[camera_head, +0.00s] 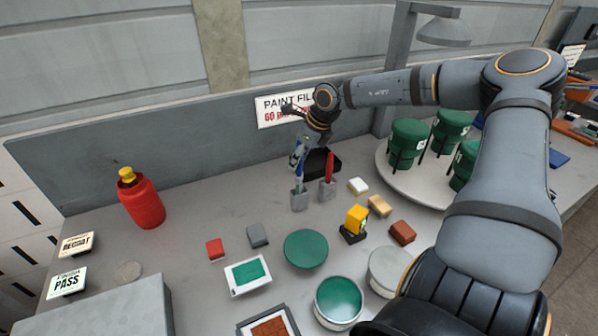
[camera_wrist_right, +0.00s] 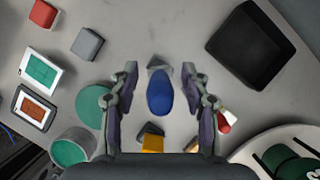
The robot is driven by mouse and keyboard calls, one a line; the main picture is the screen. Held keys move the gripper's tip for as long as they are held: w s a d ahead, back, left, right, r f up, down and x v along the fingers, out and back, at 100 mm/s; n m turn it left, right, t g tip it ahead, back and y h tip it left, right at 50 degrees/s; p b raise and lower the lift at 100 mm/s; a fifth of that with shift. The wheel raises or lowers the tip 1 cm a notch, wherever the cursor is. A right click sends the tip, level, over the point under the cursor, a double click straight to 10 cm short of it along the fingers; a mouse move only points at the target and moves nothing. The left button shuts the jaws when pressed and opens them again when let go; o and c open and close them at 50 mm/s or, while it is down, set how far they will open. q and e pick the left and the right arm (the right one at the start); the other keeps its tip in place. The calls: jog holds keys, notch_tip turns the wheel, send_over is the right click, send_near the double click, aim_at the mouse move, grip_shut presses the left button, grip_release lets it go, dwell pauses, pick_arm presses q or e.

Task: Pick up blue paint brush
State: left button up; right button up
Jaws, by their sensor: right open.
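The blue paint brush (camera_head: 296,159) stands upright in a small grey holder (camera_head: 299,199) near the back wall. In the right wrist view the brush's blue end (camera_wrist_right: 160,92) lies between the two fingers, and part of the grey holder (camera_wrist_right: 158,62) shows past it. My right gripper (camera_head: 303,152) reaches in from the right and points down at the brush. In the wrist view its fingers (camera_wrist_right: 160,72) are open, with a gap on each side of the brush. My left gripper is not in view.
A red brush (camera_head: 330,166) stands in a second grey holder (camera_head: 327,190) close on the right. A black bin (camera_head: 321,159) is behind. Green cans (camera_head: 408,143) stand on a round turntable to the right. A red bottle (camera_head: 142,204) is at left. Blocks and paint tins lie in front.

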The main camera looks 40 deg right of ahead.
grip_shut()
dwell(0.5)
